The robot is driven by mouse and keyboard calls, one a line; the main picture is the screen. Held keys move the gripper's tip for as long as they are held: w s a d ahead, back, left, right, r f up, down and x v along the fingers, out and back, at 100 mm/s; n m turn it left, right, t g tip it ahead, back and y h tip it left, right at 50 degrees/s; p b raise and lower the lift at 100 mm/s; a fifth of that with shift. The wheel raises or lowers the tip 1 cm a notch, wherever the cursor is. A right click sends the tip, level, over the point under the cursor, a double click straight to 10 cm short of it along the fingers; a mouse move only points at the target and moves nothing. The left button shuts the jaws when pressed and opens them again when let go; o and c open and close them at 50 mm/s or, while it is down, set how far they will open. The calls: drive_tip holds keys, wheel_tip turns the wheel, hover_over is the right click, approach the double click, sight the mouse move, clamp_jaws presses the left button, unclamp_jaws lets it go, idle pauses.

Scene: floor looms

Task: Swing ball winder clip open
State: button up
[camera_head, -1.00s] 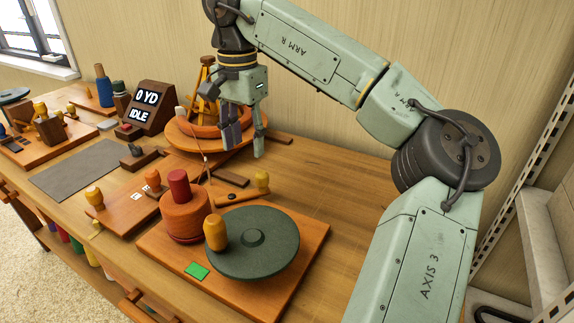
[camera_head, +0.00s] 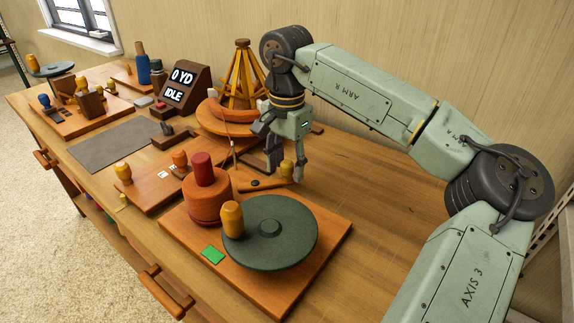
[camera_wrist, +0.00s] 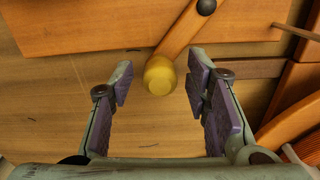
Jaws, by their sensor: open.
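The ball winder has a brown board (camera_head: 335,240), a dark green disc (camera_head: 290,228) with a yellow knob (camera_head: 232,218), and an orange spool (camera_head: 207,205) with a red core. Behind the spool, a short wooden lever (camera_head: 268,184), apparently the clip, has a dark pivot and a yellow end knob (camera_head: 287,170). In the wrist view, the lever (camera_wrist: 184,30) runs from the black pivot (camera_wrist: 206,6) down to its yellow knob (camera_wrist: 160,76). My gripper (camera_wrist: 162,88) is open, with the knob between its fingertips and gaps on both sides.
A wooden yarn swift (camera_head: 242,75) on a round base stands behind my gripper. A sign (camera_head: 184,83) reads "0 YD IDLE". A grey mat (camera_head: 110,144) lies at left. The table right of the winder (camera_head: 385,200) is clear.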

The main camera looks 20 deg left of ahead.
drive_tip(key=shift+f, duration=0.35)
drive_tip(key=shift+c, duration=0.4)
clamp_jaws()
idle(0.4)
